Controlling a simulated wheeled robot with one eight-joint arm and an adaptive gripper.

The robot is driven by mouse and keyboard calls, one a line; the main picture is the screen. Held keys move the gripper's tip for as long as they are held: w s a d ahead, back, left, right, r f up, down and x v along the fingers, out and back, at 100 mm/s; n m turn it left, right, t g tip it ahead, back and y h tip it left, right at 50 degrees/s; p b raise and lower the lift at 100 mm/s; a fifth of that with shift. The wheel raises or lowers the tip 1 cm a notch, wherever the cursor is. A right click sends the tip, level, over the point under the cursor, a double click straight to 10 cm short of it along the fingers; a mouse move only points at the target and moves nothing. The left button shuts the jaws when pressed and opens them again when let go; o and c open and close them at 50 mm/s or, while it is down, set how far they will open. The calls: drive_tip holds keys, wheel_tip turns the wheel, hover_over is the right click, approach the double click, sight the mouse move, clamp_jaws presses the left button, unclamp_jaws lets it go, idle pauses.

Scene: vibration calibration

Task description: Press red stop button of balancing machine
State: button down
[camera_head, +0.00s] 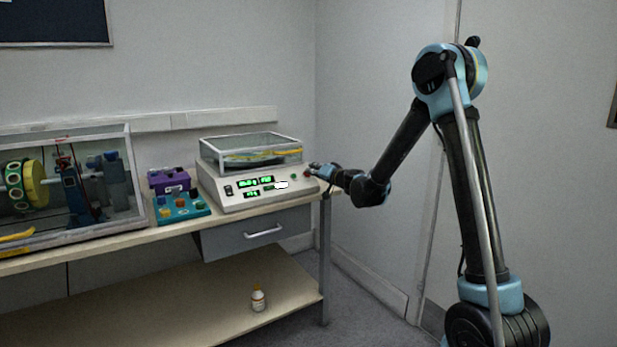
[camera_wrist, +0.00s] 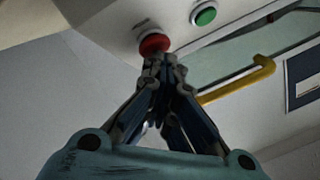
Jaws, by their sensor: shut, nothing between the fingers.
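The balancing machine (camera_head: 255,190) is a white box with lit green displays and a clear-walled cover on top, standing at the right end of the bench. Its red stop button (camera_wrist: 154,43) is round and sits on the panel beside a green button (camera_wrist: 205,14). The red button also shows small in the head view (camera_head: 307,174). My gripper (camera_wrist: 160,62) is shut and empty, with its fingertips right at the lower edge of the red button. I cannot tell whether they touch it or whether it is pressed in. In the head view my gripper (camera_head: 316,168) reaches the machine's right side.
A yellow handle (camera_wrist: 238,82) shows right of my fingers in the wrist view. Left of the machine stand a purple block (camera_head: 169,181), a teal tray (camera_head: 180,214) and a clear-cased rotor rig (camera_head: 70,190).

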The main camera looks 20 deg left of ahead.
drive_tip(key=shift+s+d+r, duration=0.4)
drive_tip(key=shift+r, duration=0.2)
drive_tip(key=shift+s+d+r, duration=0.35)
drive_tip(key=shift+d+r, duration=0.1)
drive_tip(key=shift+r, duration=0.15)
drive_tip(key=shift+s+d+r, duration=0.35)
drive_tip(key=shift+d+r, duration=0.05)
drive_tip(key=shift+r, duration=0.25)
drive_tip(key=shift+s+d+r, duration=0.35)
drive_tip(key=shift+d+r, duration=0.1)
drive_tip(key=shift+r, duration=0.15)
drive_tip(key=shift+d, duration=0.1)
